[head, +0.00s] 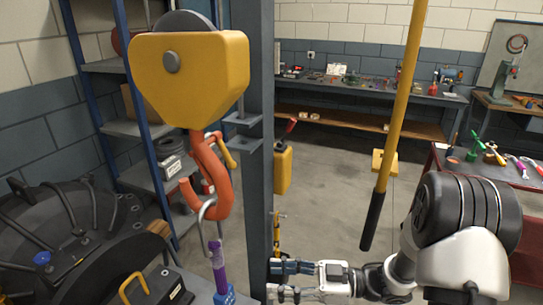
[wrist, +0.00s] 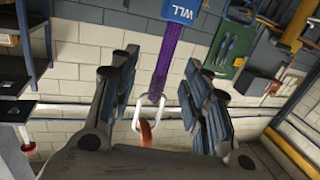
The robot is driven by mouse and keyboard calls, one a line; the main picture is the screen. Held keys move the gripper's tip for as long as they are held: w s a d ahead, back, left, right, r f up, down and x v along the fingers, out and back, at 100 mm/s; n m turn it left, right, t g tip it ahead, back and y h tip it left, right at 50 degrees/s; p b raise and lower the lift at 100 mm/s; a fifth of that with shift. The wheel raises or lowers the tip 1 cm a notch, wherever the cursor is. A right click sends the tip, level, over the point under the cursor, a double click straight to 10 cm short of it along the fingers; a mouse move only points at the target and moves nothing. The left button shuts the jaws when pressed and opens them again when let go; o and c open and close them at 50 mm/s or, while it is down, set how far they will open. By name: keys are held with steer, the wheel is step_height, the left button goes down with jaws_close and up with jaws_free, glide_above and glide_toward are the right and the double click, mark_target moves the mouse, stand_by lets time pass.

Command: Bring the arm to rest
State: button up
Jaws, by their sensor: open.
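My gripper (head: 271,280) is open and empty at the lower middle of the head view, its fingers pointing left. It is right of a purple sling (head: 217,258), which hangs by a metal link (head: 206,217) from an orange hook (head: 222,185) under a yellow hook block (head: 190,85). In the wrist view, the open jaws of my gripper (wrist: 163,62) frame the purple sling (wrist: 166,60), the pale link (wrist: 148,122) and part of the orange hook (wrist: 146,132). The sling looks apart from both fingers. A blue WLL tag (wrist: 181,10) is on the sling.
A grey post (head: 258,150) stands just behind the sling. A yellow bar with a black end (head: 374,220) hangs right of my gripper. Large dark casing parts (head: 60,230) fill the lower left. A red bench (head: 500,170) stands right; open floor (head: 335,190) lies behind my gripper.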

steer(key=w+d+r+m+t+h, duration=0.2)
steer(key=w+d+r+t+h, duration=0.15)
steer(key=w, duration=0.25)
steer(key=w+d+r+m+t+h, duration=0.2)
steer(key=w+r+t+h, duration=0.15)
steer(key=w+h, duration=0.2)
steer(key=s+d+r+m+t+h, duration=0.1)
steer(key=s+d+r+m+h, duration=0.25)
steer(key=d+h, duration=0.2)
steer(key=s+d+r+m+t+h, duration=0.1)
steer(key=s+d+r+m+h, duration=0.25)
steer(key=d, duration=0.25)
steer(key=s+a+f+m+g, duration=0.1)
steer(key=s+a+m+g, duration=0.1)
steer(key=s, duration=1)
steer(key=s+a+f+m+g, duration=0.1)
steer(key=s+a+m+g, duration=0.2)
steer(key=s, duration=0.9)
steer(key=shift+f+m+g+y, duration=0.3)
steer(key=shift+m+g+y, duration=0.15)
steer(key=shift+g, duration=0.35)
